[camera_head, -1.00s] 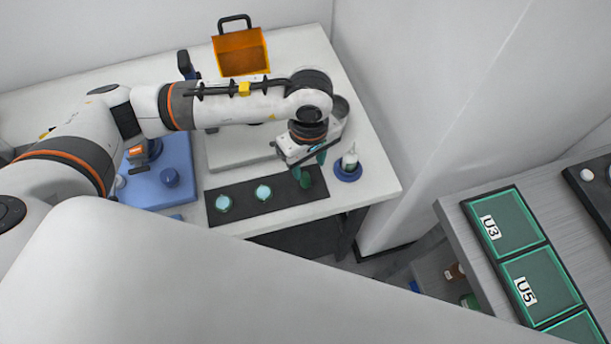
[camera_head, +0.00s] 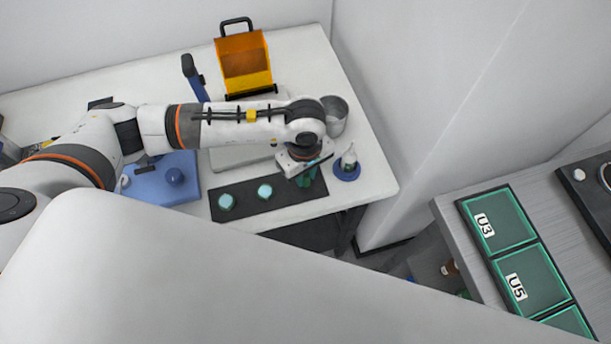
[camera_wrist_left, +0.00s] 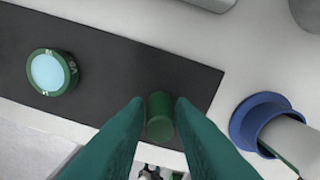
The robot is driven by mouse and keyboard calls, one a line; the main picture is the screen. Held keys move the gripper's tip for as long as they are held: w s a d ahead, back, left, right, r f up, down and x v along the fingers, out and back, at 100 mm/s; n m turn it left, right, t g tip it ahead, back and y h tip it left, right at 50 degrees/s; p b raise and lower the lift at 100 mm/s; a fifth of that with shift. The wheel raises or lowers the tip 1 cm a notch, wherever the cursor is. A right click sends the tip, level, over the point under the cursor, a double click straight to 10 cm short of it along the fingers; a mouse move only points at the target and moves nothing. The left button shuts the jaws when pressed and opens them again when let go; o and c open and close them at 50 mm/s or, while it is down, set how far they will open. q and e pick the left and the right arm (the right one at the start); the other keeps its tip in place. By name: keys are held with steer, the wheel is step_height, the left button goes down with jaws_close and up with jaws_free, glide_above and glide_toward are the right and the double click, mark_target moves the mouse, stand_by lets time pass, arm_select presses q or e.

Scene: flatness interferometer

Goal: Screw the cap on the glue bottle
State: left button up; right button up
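A green cylindrical cap (camera_wrist_left: 160,117) shows in the left wrist view between the teal fingers of my left gripper (camera_wrist_left: 161,106). The fingers appear to touch it on both sides, near the end of the dark mat. I cannot tell whether the cap rests on the mat. In the head view, my left gripper (camera_head: 308,176) points down over the mat's right end and hides the cap. The glue bottle (camera_head: 349,157) stands in a round blue holder (camera_head: 347,174) just right of the gripper. In the wrist view, the pale bottle (camera_wrist_left: 291,140) is cut off at the right edge. My right gripper is not in view.
Two light-blue discs (camera_head: 226,201) (camera_head: 265,191) sit on the dark mat (camera_head: 246,202). A grey metal cup (camera_head: 337,118) stands behind the holder. An orange box (camera_head: 245,64) and a blue base (camera_head: 160,188) are on the white table. A wall is close on the right.

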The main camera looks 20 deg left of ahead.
arm_select(q)
jaws_close()
step_height(320, 180, up, 9)
steer(key=b, duration=0.2)
steer(key=shift+f+b, duration=0.15)
steer(key=shift+b, duration=0.25)
steer(key=shift+r, duration=0.7)
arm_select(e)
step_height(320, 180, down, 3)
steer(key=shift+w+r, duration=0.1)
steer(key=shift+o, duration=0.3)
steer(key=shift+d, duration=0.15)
